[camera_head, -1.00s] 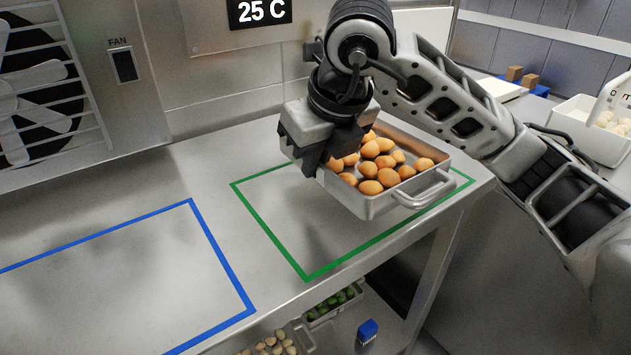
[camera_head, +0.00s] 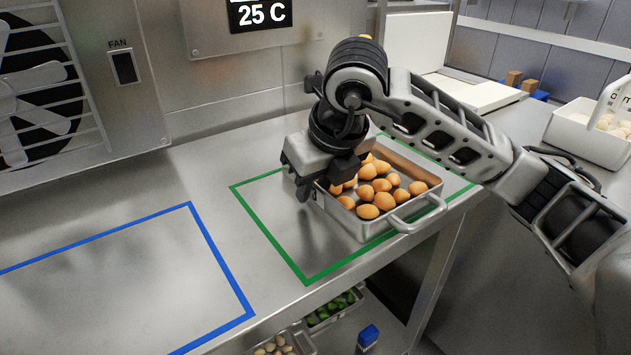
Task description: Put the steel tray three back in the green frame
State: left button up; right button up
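The steel tray (camera_head: 372,229), a silver pan filled with brown, egg-shaped pieces, sits low over the right part of the green frame (camera_head: 262,231) on the steel bench. It looks level and seems to rest on the bench. Its right end and handle (camera_head: 418,214) reach close to the frame's right-hand line. My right gripper (camera_head: 324,180) points down at the tray's left end. Its dark fingers look spread around the near left rim. The handle at that end is hidden by the gripper. My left gripper is not in view.
An empty blue frame (camera_head: 222,262) lies to the left on the bench. Trays with green (camera_head: 332,309) and pale pieces and a blue block (camera_head: 368,337) are on the shelf below. A white bin (camera_head: 590,138) stands at the right. The wall is close behind.

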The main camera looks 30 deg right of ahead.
jog(key=shift+r, duration=0.3)
pick_arm(q)
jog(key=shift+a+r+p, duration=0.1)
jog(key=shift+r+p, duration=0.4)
jog(key=shift+p, duration=0.7)
pick_arm(e)
jog(key=v, duration=1.1)
jog(key=shift+s+r, duration=0.2)
jog(key=shift+r, duration=0.05)
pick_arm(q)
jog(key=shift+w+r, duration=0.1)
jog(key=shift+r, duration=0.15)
